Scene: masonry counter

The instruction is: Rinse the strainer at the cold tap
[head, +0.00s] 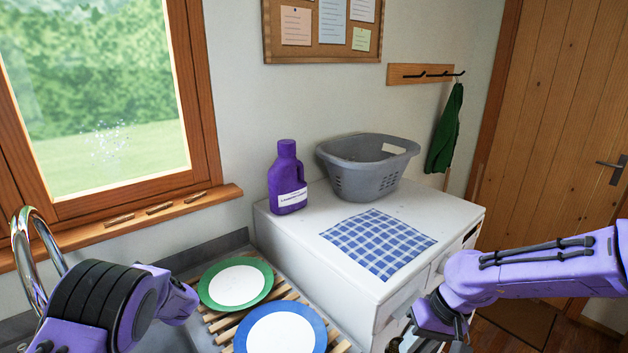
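I cannot make out a strainer in this view. A chrome curved tap (40,250) rises at the far left below the window; I cannot tell whether it is the cold one. My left arm comes in at the lower left in front of the tap's base, and its gripper is not visible. My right arm reaches in from the right, and its dark end with the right gripper (438,318) points down beside the white cabinet. Its fingertips are not clear, so I cannot tell if it is open or holds something.
A green-rimmed plate (262,268) and a blue-rimmed plate (320,325) lie on a wooden slatted rack (222,324). On the white cabinet (285,232) are a purple bottle (286,180), a grey basket (352,172) and a blue checked cloth (378,242). A wooden door (560,120) stands right.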

